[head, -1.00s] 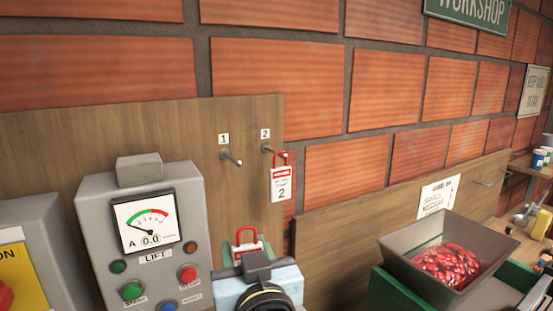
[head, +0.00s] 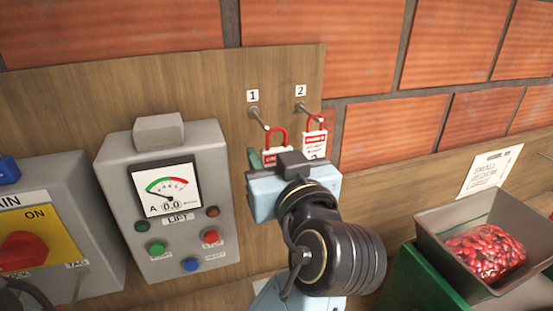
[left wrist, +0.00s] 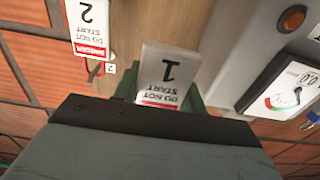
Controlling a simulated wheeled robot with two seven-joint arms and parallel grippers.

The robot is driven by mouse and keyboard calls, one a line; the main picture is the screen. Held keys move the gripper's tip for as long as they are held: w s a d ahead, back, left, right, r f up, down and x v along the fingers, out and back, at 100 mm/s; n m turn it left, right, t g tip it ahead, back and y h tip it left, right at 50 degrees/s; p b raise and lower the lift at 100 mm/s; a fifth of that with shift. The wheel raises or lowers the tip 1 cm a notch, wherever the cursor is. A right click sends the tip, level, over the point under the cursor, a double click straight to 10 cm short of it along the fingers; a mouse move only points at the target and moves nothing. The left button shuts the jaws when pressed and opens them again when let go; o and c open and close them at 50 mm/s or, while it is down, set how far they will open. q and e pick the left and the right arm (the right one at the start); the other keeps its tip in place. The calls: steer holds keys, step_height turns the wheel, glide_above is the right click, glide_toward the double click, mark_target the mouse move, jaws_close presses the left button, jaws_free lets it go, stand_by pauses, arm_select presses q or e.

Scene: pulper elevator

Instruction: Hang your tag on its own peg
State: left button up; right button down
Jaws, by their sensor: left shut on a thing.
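My left gripper (head: 270,163) is shut on the number 1 tag, a white and red tag (head: 279,157) with a red loop on top. In the left wrist view the tag (left wrist: 165,75) reads "DO NOT START 1" upside down, between the green fingers. In the head view the loop shows just below and beside the tip of peg 1 (head: 258,117); I cannot tell whether the peg passes through it. My right gripper is not in view.
The pegs stick out of a wooden board (head: 235,75) on a brick wall. A grey lift panel (head: 165,200) with a gauge and buttons stands left of the pegs. Further left is an isolator box (head: 40,240). A hopper of red berries (head: 480,250) is at the right.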

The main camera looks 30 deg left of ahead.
arm_select(q)
steer(key=shift+w+a, duration=0.35)
steer(key=shift+a, duration=0.1)
steer(key=shift+f+x, duration=0.2)
steer(key=shift+x, duration=1.8)
steer(key=shift+w+a+f+b, duration=0.35)
steer(key=shift+f+b, duration=0.1)
steer(key=shift+f, duration=0.05)
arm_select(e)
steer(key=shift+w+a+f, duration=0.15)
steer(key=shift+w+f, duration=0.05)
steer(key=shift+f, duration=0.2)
arm_select(q)
steer(key=o, duration=1.1)
steer(key=shift+c, duration=0.2)
